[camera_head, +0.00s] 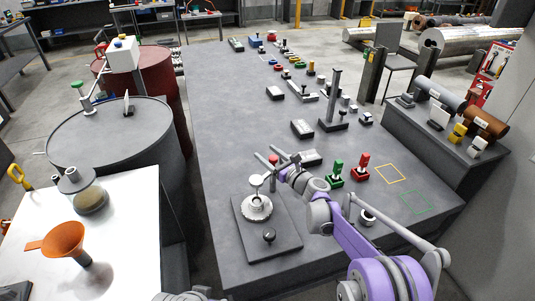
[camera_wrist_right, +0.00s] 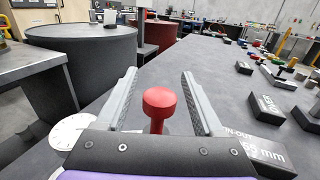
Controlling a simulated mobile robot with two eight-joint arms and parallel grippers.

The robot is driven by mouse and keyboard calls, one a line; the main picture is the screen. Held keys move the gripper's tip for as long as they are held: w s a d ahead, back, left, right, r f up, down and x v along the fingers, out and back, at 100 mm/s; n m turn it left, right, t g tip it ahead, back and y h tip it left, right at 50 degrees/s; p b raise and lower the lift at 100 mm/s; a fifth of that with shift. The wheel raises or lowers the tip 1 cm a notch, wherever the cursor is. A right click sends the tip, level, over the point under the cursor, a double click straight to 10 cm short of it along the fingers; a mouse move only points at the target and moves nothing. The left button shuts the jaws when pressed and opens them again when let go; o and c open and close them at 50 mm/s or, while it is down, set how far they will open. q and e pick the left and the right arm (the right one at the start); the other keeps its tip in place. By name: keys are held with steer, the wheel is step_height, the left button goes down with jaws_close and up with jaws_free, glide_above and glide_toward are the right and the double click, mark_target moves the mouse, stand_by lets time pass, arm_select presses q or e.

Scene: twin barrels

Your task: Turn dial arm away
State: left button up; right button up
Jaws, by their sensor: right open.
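The dial (camera_head: 257,180) is a small round gauge above a knurled silver round piece (camera_head: 257,207) on a dark square plate (camera_head: 285,245) at the bench's near edge. A post with a red knob (camera_head: 273,159) stands just behind it. My right gripper (camera_head: 280,163) is at this knob. In the right wrist view its open jaws (camera_wrist_right: 158,78) stand either side of the red knob (camera_wrist_right: 160,101), with gaps on both sides. The white dial face (camera_wrist_right: 72,131) is at lower left, outside the jaws. The dial arm itself is mostly hidden.
A green-handled piece (camera_head: 336,173) and a red-handled piece (camera_head: 361,166) stand to the right. A tall post stand (camera_head: 334,105) is farther back. A grey barrel (camera_head: 115,135) and a white table (camera_head: 125,215) with an orange funnel (camera_head: 65,240) are left.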

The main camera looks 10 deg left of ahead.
steer(key=shift+w+a, duration=0.15)
jaws_close()
stand_by(0.4)
stand_by(1.0)
